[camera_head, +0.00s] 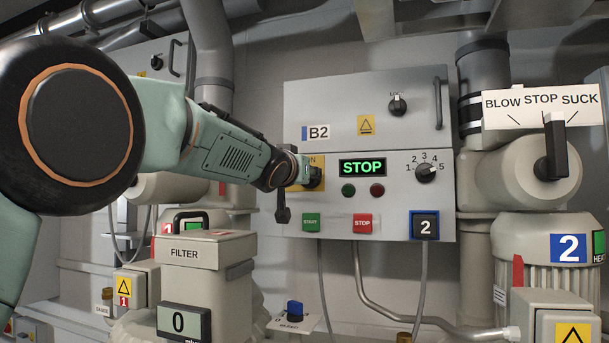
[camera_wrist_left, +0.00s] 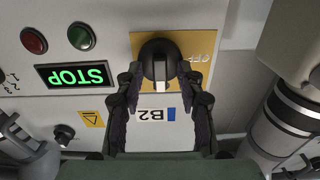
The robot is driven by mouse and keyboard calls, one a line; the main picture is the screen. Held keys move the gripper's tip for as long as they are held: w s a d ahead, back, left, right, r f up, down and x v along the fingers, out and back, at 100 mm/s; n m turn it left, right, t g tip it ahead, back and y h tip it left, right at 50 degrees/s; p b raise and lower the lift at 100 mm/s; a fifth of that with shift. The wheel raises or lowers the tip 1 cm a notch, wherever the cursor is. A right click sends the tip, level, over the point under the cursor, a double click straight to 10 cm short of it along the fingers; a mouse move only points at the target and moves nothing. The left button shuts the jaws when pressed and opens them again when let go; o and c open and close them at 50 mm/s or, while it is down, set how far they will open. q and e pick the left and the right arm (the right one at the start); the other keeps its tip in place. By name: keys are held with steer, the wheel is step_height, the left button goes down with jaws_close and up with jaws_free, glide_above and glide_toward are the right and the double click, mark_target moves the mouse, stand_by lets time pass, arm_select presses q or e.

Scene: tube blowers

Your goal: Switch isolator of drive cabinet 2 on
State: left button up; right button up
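Drive cabinet 2 (camera_head: 300,110) is the grey box labelled B2, with a blue "2" plate. Its isolator is a black rotary knob (camera_wrist_left: 157,52) on a yellow plate (camera_head: 318,184). In the head view my left gripper (camera_head: 305,173) mostly hides the knob; "ON" shows at the plate's top. In the upside-down left wrist view, my left gripper (camera_wrist_left: 162,85) is open, its fingers on either side of the knob. Contact is unclear. The knob's white mark points towards the B2 label, upwards on the cabinet. "OFF" is at the plate's side. My right gripper is not in view.
A green-lit STOP display (camera_head: 362,168) sits beside the isolator, above the START (camera_head: 311,223) and STOP (camera_head: 363,224) buttons. A selector knob (camera_head: 425,173) is further right. The filter housing (camera_head: 205,270) stands below my left arm. A blower with a lever (camera_head: 556,150) is at the right.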

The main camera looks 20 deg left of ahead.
arm_select(q)
steer(key=shift+s+r, duration=0.1)
steer(key=shift+s, duration=0.05)
steer(key=s, duration=0.7)
stand_by(0.3)
steer(key=shift+a, duration=0.1)
steer(key=shift+s, duration=0.15)
stand_by(0.4)
